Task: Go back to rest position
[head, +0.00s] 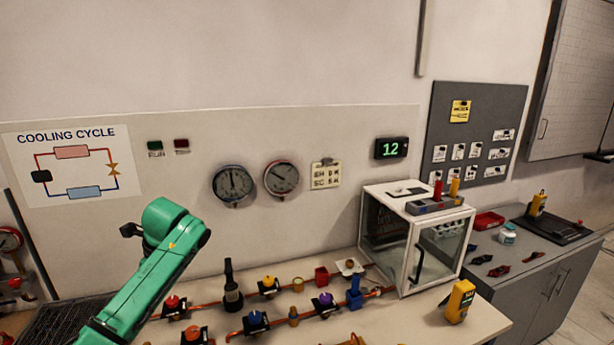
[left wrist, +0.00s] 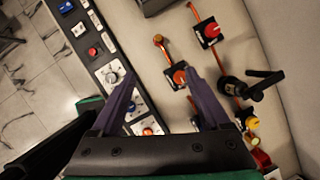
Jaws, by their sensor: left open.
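My left gripper (left wrist: 160,88) shows in the left wrist view with its two dark fingers spread apart and nothing between them. It is above the bench; a valve with an orange-red knob (left wrist: 179,76) appears between the fingertips, below them. My green left arm rises from the lower left of the head view and bends at the top; its gripper cannot be made out there. My right gripper is in neither view.
Two round gauges hang on the wall, one the left gauge (head: 233,185). A dark control panel (left wrist: 112,72) runs along the bench edge.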

